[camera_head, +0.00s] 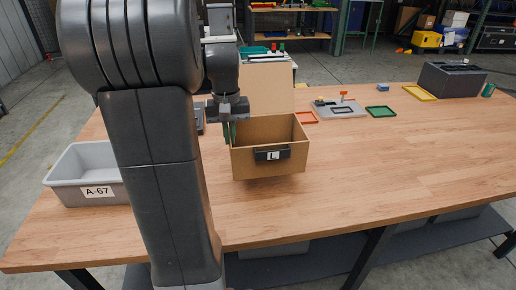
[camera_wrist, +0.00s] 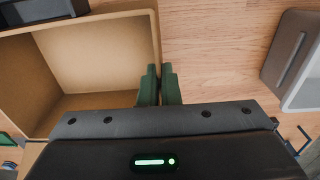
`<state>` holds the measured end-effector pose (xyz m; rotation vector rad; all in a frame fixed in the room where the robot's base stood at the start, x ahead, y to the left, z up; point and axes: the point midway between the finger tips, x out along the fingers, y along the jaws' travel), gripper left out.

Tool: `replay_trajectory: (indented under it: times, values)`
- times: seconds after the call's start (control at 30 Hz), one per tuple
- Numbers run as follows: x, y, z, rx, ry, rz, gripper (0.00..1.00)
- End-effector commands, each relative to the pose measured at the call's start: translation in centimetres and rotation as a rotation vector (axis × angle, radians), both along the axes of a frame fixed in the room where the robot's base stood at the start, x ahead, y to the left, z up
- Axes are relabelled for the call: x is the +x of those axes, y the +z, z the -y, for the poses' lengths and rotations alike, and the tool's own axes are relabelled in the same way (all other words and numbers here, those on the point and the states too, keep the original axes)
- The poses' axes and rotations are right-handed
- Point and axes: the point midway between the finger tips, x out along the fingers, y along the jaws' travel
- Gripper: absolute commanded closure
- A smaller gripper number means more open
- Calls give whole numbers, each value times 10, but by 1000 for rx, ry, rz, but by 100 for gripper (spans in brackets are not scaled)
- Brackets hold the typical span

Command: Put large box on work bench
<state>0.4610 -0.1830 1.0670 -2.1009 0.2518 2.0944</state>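The large box (camera_head: 270,166) is an open brown cardboard box with a black label holder marked L on its front. In the head view it is over the middle of the wooden work bench (camera_head: 390,165), upright, with a soft shadow under it; it looks slightly above the top. My gripper (camera_head: 229,132) is at the box's left wall. In the wrist view my gripper's green fingers (camera_wrist: 159,85) lie close on both sides of the wall of the box (camera_wrist: 95,55), pinching it. The fingertips are partly hidden in the head view.
A grey tote marked A-67 (camera_head: 88,172) stands at the bench's left end. A brown panel (camera_head: 267,90) stands behind the box. A grey plate with small parts (camera_head: 340,109), coloured frames and a dark bin (camera_head: 450,80) are at the back right. The front right of the bench is clear.

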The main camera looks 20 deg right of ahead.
Motion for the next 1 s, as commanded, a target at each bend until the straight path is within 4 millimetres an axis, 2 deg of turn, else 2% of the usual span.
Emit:
replay_trajectory:
  times: [0.1,0.2,0.37,0.6,1.0]
  values:
    - [-1,-25,0,1,0,-6,100]
    - [-1,-41,0,1,0,-5,100]
    - [0,-56,0,1,0,-3,100]
    - [0,-87,0,1,0,-3,100]
    - [0,-94,0,0,0,-1,100]
